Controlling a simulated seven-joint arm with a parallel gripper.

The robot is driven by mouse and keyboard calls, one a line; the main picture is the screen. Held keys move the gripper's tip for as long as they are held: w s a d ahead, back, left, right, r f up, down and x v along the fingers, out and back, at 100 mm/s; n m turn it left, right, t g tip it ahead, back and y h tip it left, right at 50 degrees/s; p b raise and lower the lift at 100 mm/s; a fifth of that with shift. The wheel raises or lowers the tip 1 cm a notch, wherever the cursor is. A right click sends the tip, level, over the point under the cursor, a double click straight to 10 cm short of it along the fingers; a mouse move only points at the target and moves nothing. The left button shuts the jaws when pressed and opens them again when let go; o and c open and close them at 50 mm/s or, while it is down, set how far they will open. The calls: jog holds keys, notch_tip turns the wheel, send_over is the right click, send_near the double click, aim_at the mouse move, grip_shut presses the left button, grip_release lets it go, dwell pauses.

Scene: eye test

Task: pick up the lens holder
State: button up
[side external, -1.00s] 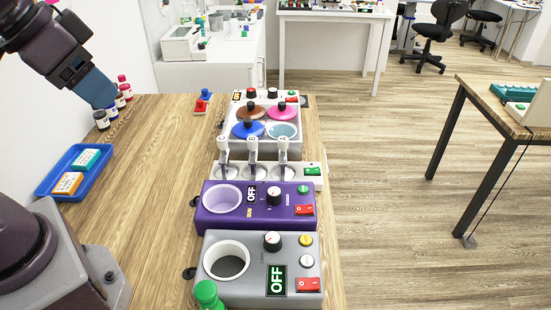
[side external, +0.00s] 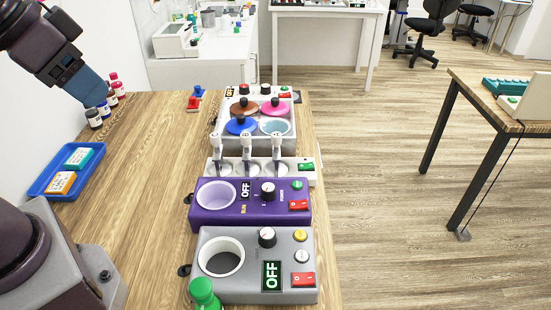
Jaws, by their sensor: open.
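My gripper (side external: 84,88) hangs at the upper left, above the table's left edge, near several small bottles. Its blue end points down and to the right; no held object shows, and its fingertips are too small to make out clearly. I cannot pick out a lens holder for certain. A small red and blue pair of pieces (side external: 195,98) stands at the back of the wooden table, to the right of my gripper and apart from it. A blue tray (side external: 43,188) at the left holds a green-labelled box (side external: 79,158) and an orange-labelled box (side external: 61,183).
A grey device (side external: 258,285) and a purple device (side external: 219,216), both reading OFF, stand on the right side of the wooden table (side external: 140,190). Behind them are a white rack (side external: 308,180) and a unit with coloured lids (side external: 275,108).

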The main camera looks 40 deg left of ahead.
jog(key=shift+o, duration=0.6)
jog(key=m+g, duration=0.6)
jog(key=m, duration=1)
send_over(276, 134)
notch_tip(276, 134, down, 14)
jog(key=f, duration=0.1)
notch_tip(276, 134, down, 12)
jog(key=shift+d+f, duration=0.1)
jog(key=shift+f, duration=0.05)
grip_shut()
